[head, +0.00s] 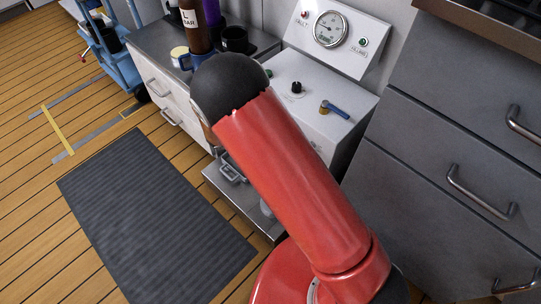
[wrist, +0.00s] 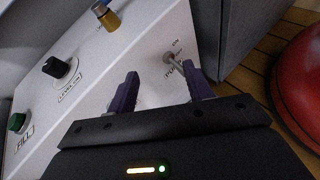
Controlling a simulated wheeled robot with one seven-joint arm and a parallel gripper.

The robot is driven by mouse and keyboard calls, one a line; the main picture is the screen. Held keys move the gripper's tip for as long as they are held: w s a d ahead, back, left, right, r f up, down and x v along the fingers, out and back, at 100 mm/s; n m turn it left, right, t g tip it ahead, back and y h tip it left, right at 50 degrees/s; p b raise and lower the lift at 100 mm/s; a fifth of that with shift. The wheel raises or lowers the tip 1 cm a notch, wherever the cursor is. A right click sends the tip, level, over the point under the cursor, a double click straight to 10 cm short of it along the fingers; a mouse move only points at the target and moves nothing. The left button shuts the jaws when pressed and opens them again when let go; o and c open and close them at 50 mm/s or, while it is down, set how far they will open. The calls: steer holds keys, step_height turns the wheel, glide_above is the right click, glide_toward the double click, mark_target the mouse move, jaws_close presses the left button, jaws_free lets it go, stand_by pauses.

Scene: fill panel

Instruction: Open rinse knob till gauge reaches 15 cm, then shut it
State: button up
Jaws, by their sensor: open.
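A white panel (head: 316,82) stands at the back, with a round dial gauge (head: 330,29) on its upright face. The gauge is too small to read. A black knob (head: 296,88) sits on the panel's top; it also shows at the left in the wrist view (wrist: 54,66). A small metal toggle switch (wrist: 172,60) marked ON shows beyond and between the fingertips. The gripper is hidden behind my arm in the head view.
A blue lever on a brass valve (head: 335,109) sits right of the knob. A green button (wrist: 17,122) shows at the wrist view's left edge. Bottles and mugs (head: 193,61) crowd the counter left of the panel. Grey drawers (head: 450,150) stand at right.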

steer(key=a+f+n+t+y+b, duration=0.1)
steer(key=a+f+n+t, duration=0.45)
steer(key=f, duration=0.35)
steer(key=a+f+n+t+b, duration=0.1)
steer(key=a+f+n+t, duration=0.4)
steer(key=f, duration=0.3)
steer(key=w+d+n, duration=0.1)
steer(key=w+d, duration=0.4)
steer(key=shift+w+p, duration=0.3)
steer(key=shift+p, duration=0.05)
steer(key=shift+d+f+g, duration=0.1)
steer(key=shift+g, duration=0.15)
steer(key=c, duration=1)
